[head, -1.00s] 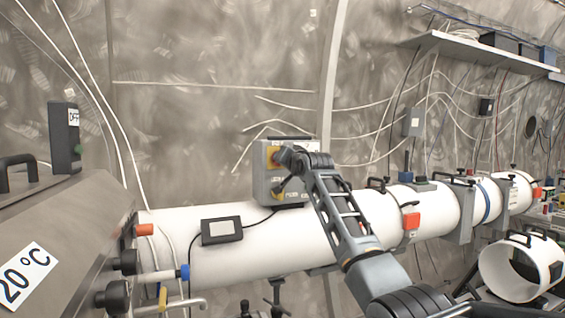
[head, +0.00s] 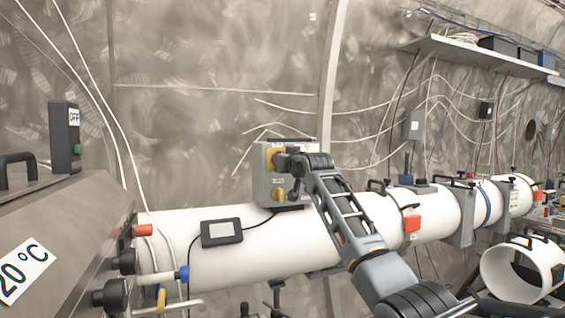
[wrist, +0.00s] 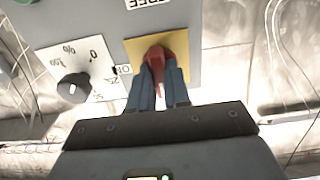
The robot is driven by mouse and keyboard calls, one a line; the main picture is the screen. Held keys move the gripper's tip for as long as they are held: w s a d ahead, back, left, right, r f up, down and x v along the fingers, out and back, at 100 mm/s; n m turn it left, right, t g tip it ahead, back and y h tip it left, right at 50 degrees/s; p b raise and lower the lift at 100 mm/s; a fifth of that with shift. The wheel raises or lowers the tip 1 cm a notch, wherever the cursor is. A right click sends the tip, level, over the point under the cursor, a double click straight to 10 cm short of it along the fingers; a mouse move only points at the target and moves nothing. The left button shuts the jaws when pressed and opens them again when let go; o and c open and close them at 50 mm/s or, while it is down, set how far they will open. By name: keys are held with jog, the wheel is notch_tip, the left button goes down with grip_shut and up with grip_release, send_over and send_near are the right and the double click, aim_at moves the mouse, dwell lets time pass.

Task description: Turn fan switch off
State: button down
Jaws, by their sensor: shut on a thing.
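A grey control box (head: 263,190) stands on the white tube, with yellow parts on its face. In the wrist view the fan switch, a red handle (wrist: 158,52) on a yellow plate (wrist: 135,48), sits between my two bluish fingers. My gripper (wrist: 160,75) is shut on this red handle. In the head view my gripper (head: 285,160) reaches the upper part of the box face and hides most of the switch. The lower yellow piece (head: 278,194) is clear of it.
A black dial (wrist: 73,87) on a white scale plate lies left of the fingers in the wrist view. The white tube (head: 260,255) runs below the box, with a small black display (head: 221,232) on it. A steel cabinet (head: 70,220) stands at left.

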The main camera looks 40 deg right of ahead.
jog(key=shift+f, duration=0.2)
jog(key=c, duration=1.1)
grip_release()
jog(key=shift+r, duration=0.15)
jog(key=b+v, duration=0.1)
jog(key=v, duration=0.6)
jog(key=shift+s+a, duration=0.15)
jog(key=shift+s, duration=0.25)
